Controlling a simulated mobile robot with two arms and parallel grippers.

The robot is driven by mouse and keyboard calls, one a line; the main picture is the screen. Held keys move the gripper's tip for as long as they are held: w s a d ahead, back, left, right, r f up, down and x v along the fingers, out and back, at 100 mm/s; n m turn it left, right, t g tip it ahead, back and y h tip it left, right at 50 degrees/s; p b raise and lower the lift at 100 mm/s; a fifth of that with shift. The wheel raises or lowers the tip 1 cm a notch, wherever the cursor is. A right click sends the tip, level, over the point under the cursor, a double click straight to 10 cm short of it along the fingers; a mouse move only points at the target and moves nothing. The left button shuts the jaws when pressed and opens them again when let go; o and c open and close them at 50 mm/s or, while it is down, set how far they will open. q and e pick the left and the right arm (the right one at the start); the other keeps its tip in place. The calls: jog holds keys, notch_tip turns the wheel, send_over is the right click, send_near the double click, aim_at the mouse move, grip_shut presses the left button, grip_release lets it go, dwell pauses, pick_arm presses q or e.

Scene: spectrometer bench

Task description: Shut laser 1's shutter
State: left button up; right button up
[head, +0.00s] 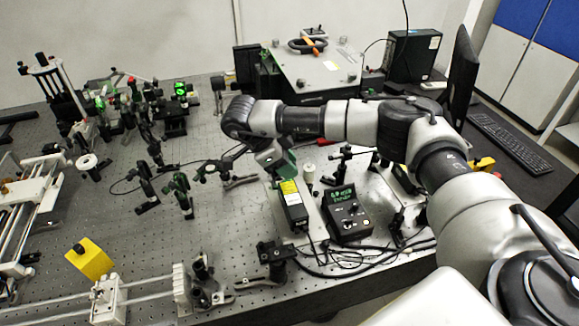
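A slim black laser box (293,212) with a yellow label lies on a bright metal plate on the bench. I see no readable number on it, so I cannot tell whether it is laser 1. My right gripper (277,163) points down at the box's far end, close above it. A dark green part shows there; the shutter itself is not clear to me. I cannot tell whether the gripper touches the box or whether its fingers are open. A black control box (347,215) with a lit green display stands just right of the laser. My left gripper is not in view.
Several optics mounts (180,195) stand left of the laser on the perforated bench (225,225). Cables (350,262) run along the front edge. A monitor (460,75) and keyboard (510,140) are at right.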

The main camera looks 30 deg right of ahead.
jog(key=v, duration=1)
jog(key=shift+b, duration=0.45)
jog(key=shift+f, duration=0.15)
